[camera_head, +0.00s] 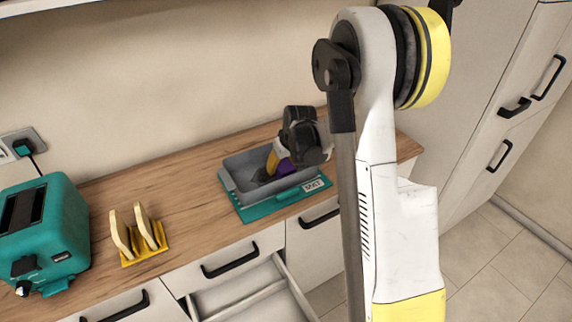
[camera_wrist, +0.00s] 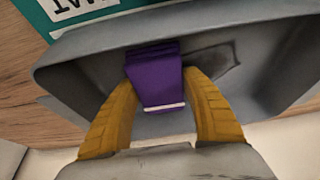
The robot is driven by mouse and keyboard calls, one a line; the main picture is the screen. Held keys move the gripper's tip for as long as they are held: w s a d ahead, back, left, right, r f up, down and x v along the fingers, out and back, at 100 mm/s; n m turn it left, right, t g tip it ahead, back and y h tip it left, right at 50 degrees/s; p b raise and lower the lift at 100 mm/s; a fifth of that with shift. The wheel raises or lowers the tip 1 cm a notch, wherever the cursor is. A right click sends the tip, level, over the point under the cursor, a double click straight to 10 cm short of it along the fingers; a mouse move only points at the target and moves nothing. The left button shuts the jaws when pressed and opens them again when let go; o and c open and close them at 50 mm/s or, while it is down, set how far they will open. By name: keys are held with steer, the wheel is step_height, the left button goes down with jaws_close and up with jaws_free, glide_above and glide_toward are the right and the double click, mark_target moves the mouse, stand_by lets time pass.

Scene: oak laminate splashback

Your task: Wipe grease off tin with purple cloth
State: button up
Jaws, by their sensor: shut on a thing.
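The tin is a grey rectangular pan (camera_head: 236,184) on the counter in the head view; its inside fills much of the wrist view (camera_wrist: 285,65). A dark grease patch (camera_wrist: 222,60) shows on the tin's inner surface, partly hidden behind a finger. My gripper (camera_head: 274,164) is over and inside the tin, pointing down. In the wrist view its yellow fingers (camera_wrist: 157,78) are shut on the folded purple cloth (camera_wrist: 155,72), which has a pale edge. The cloth lies over the tin's floor, beside the dark patch; I cannot tell whether it touches.
The tin stands on a teal mat (camera_head: 284,199) with a white label. A teal toaster (camera_head: 45,235) and a yellow rack (camera_head: 146,255) holding bread-like slices stand to the left. An open drawer (camera_head: 250,300) juts out below the counter (camera_head: 190,200). Bare wood lies between rack and mat.

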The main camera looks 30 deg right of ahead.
mark_target(248, 181)
steer(key=shift+a+b, duration=0.4)
steer(key=shift+a, duration=3.75)
steer(key=shift+a, duration=0.15)
steer(key=shift+a, duration=1.75)
steer(key=shift+d+b, duration=0.7)
steer(key=shift+d, duration=7.25)
steer(key=shift+a, duration=2.1)
steer(key=shift+a, duration=0.1)
